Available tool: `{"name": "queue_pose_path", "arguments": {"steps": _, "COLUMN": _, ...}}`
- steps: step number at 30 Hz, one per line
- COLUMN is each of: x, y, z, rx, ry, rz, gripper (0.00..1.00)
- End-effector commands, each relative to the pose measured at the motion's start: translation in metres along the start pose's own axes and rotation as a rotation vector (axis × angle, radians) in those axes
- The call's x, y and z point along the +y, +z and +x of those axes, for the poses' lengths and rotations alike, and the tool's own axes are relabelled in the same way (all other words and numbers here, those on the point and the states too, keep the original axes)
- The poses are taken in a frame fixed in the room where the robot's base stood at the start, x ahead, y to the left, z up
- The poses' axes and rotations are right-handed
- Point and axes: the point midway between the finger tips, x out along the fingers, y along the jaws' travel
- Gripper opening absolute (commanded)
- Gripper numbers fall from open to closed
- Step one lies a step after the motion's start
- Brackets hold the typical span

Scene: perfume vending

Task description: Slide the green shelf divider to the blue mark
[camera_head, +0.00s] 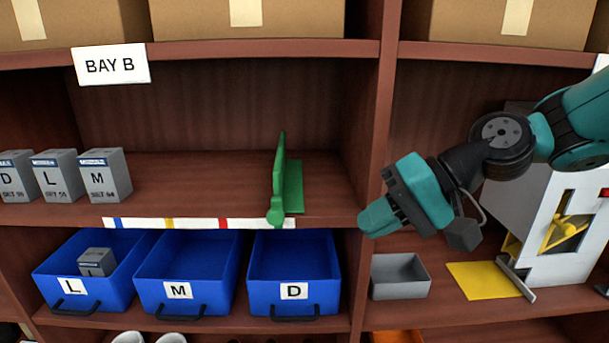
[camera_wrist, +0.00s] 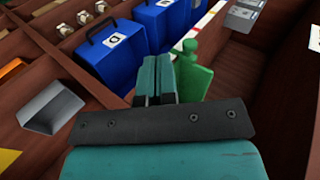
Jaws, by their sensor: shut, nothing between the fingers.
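The green shelf divider (camera_head: 281,185) stands upright on the middle shelf, near its right end, with a round knob at its front edge. The blue mark (camera_head: 118,223) is at the left end of the white strip (camera_head: 195,224) on the shelf's front edge, far left of the divider. The strip also has a yellow mark (camera_head: 169,223) and a red mark (camera_head: 223,224). My gripper (camera_head: 368,222) is shut and empty, right of the divider, in front of the shelf's upright post. In the wrist view the divider (camera_wrist: 192,75) shows just beyond and right of my shut fingers (camera_wrist: 157,78).
Grey boxes (camera_head: 56,174) stand at the shelf's left. Blue bins (camera_head: 293,270) sit below, the left one holding a grey box. A grey tray (camera_head: 399,275), a yellow mat (camera_head: 484,280) and a white machine (camera_head: 560,235) are at right. The shelf between boxes and divider is clear.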

Motion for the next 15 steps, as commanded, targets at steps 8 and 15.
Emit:
{"name": "queue_pose_path", "arguments": {"steps": 8, "x": -0.016, "y": -0.053, "z": -0.026, "rx": 0.077, "ry": -0.191, "rz": 0.204, "gripper": 0.00}}
{"name": "queue_pose_path", "arguments": {"steps": 15, "x": -0.024, "y": -0.056, "z": 0.014, "rx": 0.071, "ry": -0.190, "rz": 0.202, "gripper": 0.00}}
